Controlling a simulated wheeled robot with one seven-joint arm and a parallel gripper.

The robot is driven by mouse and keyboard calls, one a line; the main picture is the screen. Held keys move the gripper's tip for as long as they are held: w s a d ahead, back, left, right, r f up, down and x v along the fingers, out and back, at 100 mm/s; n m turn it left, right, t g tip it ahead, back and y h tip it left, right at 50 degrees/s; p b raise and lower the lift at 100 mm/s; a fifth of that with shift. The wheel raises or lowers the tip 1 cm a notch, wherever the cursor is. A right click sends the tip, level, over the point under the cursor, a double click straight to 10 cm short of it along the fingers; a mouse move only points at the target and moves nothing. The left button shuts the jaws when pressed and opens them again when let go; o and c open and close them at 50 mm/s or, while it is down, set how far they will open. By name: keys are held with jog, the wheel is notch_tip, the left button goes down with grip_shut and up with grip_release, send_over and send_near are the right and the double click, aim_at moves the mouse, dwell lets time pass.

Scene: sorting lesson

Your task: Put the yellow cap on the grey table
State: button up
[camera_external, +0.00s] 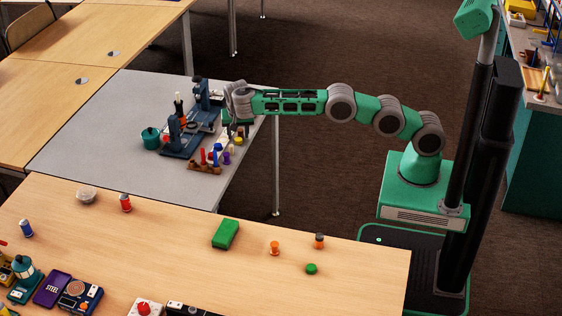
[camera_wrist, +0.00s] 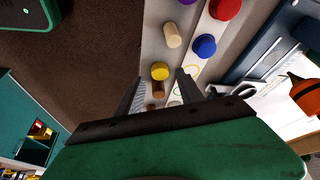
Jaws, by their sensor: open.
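The yellow cap (camera_wrist: 160,71) shows in the wrist view, just past and between the fingertips of my gripper (camera_wrist: 160,80). A brown cylindrical piece lies close by it, partly between the fingers; I cannot tell whether the two touch. In the external view the yellow cap (camera_external: 238,141) is a small spot just below my gripper (camera_external: 240,122), near the right edge of the grey table (camera_external: 90,132). My gripper is open and points down over this edge. The fingers are on either side of the cap's place, with nothing visibly held.
Red, blue and purple caps and a tan peg (camera_wrist: 173,36) stand close to the yellow cap. A dark blue apparatus (camera_external: 183,138) and a teal pot (camera_external: 151,138) stand left of my gripper. The grey table's left part is clear. A wooden table (camera_external: 170,260) with small items is in front.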

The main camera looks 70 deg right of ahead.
jog(key=p+v, duration=0.6)
jog(key=v, duration=0.3)
jog(key=s+d+r+n+t+y, duration=0.1)
jog(key=s+d+r+n, duration=0.25)
jog(key=s+r, duration=0.3)
jog(key=s+d+r+n, duration=0.3)
jog(key=s+r+n, duration=0.15)
jog(key=s, duration=0.25)
jog(key=s+a+f+n+y, duration=0.1)
jog(key=s+a+f+n, duration=0.1)
jog(key=s, duration=0.9)
jog(key=s+a+f+n+y, duration=0.2)
jog(key=s+f+n, duration=0.1)
jog(key=s, duration=0.9)
jog(key=shift+s+f+n, duration=0.15)
jog(key=shift+f+n, duration=0.15)
jog(key=shift+f, duration=0.3)
